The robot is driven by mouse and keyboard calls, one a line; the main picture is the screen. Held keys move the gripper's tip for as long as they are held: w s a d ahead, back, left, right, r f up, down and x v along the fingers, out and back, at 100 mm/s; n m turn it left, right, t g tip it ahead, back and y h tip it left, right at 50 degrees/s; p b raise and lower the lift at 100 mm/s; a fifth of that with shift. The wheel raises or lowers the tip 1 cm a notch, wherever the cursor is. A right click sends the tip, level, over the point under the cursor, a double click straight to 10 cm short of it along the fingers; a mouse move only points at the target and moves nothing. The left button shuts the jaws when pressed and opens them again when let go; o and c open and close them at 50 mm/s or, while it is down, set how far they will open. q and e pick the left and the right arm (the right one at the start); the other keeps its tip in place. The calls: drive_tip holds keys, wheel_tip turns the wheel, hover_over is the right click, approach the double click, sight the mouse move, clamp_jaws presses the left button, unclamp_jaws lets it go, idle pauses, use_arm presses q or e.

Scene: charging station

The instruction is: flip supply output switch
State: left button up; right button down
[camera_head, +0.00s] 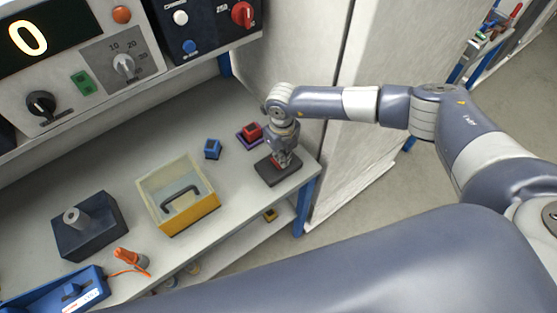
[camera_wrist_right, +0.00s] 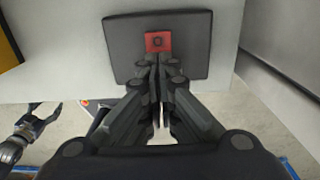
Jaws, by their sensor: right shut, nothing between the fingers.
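The supply unit (camera_head: 60,60) stands on the upper shelf at top left. Its lit display (camera_head: 27,38) reads 0. A small green switch (camera_head: 83,83) sits on its front between a black knob and a grey dial. A dark plate (camera_wrist_right: 125,60) with a small red square (camera_wrist_right: 160,41) on it lies near the bench's right corner; the plate also shows in the head view (camera_head: 284,177). My right gripper (camera_head: 284,163) is shut and empty, its fingertips at the red square; contact is unclear. My left gripper (camera_wrist_right: 35,120) shows at the wrist view's left edge, fingers apart.
A yellow-fronted box with a handle (camera_head: 180,203), a dark block with a grey post (camera_head: 80,222), small blue (camera_head: 212,148) and red (camera_head: 251,131) holders and an orange tool (camera_head: 128,257) stand on the bench (camera_head: 120,185). A pale cabinet (camera_head: 340,150) stands right of it.

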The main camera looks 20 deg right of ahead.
drive_tip(key=shift+s+f+b, duration=0.1)
drive_tip(key=shift+f+b, duration=0.8)
drive_tip(key=shift+f, duration=0.2)
idle(0.4)
drive_tip(key=shift+r+p, duration=0.65)
drive_tip(key=shift+r, duration=0.1)
drive_tip(key=shift+r+p, duration=1.8)
drive_tip(key=shift+r, duration=0.95)
